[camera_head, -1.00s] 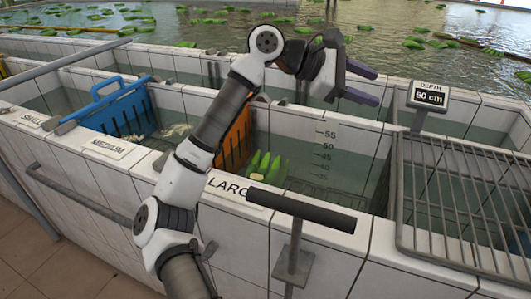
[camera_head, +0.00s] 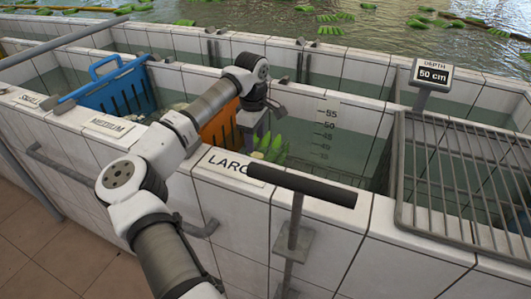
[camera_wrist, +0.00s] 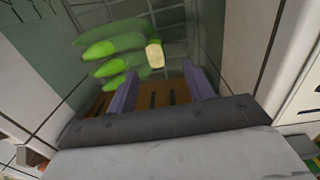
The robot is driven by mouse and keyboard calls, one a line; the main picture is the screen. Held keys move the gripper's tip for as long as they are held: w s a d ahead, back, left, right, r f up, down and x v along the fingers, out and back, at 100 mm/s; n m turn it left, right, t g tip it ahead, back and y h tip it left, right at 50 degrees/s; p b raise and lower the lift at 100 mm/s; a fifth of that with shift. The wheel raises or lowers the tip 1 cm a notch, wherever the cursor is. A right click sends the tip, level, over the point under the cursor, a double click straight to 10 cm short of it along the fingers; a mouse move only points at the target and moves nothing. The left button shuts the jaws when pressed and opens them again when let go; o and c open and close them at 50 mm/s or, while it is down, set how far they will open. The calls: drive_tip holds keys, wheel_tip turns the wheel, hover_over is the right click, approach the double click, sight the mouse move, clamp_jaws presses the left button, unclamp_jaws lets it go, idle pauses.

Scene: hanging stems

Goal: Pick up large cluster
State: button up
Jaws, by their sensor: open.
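A cluster of green bananas (camera_head: 274,148) with a pale cut end is in the tank bay behind the LARGE label, next to an orange divider (camera_head: 218,128). It also shows in the wrist view as a green cluster (camera_wrist: 115,45), with its pale stem end (camera_wrist: 155,54) at its right. My gripper (camera_head: 249,132) points down into this bay beside the cluster, and its fingertips are hard to make out in the head view. In the wrist view my gripper (camera_wrist: 160,82) is open, with two purple fingers apart. The cluster lies beyond the fingertips, with the stem end roughly ahead of the gap.
Tiled walls (camera_head: 335,200) enclose the bay. A blue slotted divider (camera_head: 115,90) stands to the left. A metal grate (camera_head: 465,180) covers the right bay, beside a depth display (camera_head: 432,74) reading 50 cm. A dark T-handle (camera_head: 300,187) stands in front.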

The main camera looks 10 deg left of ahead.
sight(258, 155)
drive_tip(key=shift+w+d+f+p, duration=0.15)
drive_tip(key=shift+f+p, duration=0.15)
drive_tip(key=shift+f, duration=0.75)
drive_tip(key=shift+w+f+p, duration=0.15)
drive_tip(key=shift+f+p, duration=0.2)
drive_tip(key=shift+f, duration=0.7)
drive_tip(key=shift+w+d+f+p, duration=0.15)
drive_tip(key=shift+f+p, duration=0.15)
drive_tip(key=shift+f, duration=0.75)
drive_tip(key=shift+c, duration=0.2)
clamp_jaws()
drive_tip(key=shift+r, duration=0.15)
